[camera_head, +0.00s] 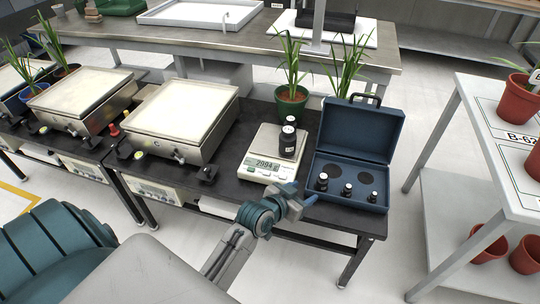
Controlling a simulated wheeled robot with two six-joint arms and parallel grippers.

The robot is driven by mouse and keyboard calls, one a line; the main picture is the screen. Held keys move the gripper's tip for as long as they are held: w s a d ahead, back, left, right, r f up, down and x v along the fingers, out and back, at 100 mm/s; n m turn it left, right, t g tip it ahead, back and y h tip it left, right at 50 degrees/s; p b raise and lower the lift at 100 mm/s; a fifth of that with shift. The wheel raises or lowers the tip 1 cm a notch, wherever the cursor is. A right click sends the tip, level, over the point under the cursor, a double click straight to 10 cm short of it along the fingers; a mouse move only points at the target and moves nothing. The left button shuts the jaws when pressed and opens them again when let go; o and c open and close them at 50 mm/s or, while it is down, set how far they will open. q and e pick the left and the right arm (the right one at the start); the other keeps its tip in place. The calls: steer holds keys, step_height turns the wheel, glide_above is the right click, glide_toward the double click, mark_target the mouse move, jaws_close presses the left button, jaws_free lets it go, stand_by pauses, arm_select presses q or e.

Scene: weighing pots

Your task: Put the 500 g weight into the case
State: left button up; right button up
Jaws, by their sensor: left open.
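The dark blue case (361,133) stands open on the black bench, lid tipped back. Three small black weights stand along its front edge, and two round dark recesses behind them look empty. A black weight (287,146) with a pale label stands on the white scale (261,163), left of the case. I cannot read which is the 500 g one. My left gripper (301,195) is open and empty, in front of the scale and the case's front left corner. My right gripper is out of view.
A green pot (291,107) with a plant stands behind the scale. Metal-framed trays (184,112) stand to the left. A white table (508,165) with red pots is at the right, across a floor gap. Little bare bench shows between scale and case.

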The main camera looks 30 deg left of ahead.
arm_select(q)
steer(key=s+f+n+g, duration=0.1)
steer(key=s+g, duration=0.1)
steer(key=s, duration=1)
steer(key=s+a+f+g+y, duration=0.1)
steer(key=s+f+g, duration=0.1)
steer(key=s, duration=1)
steer(key=shift+a+n+g, duration=0.25)
steer(key=shift+n+g, duration=0.15)
steer(key=shift+g, duration=0.2)
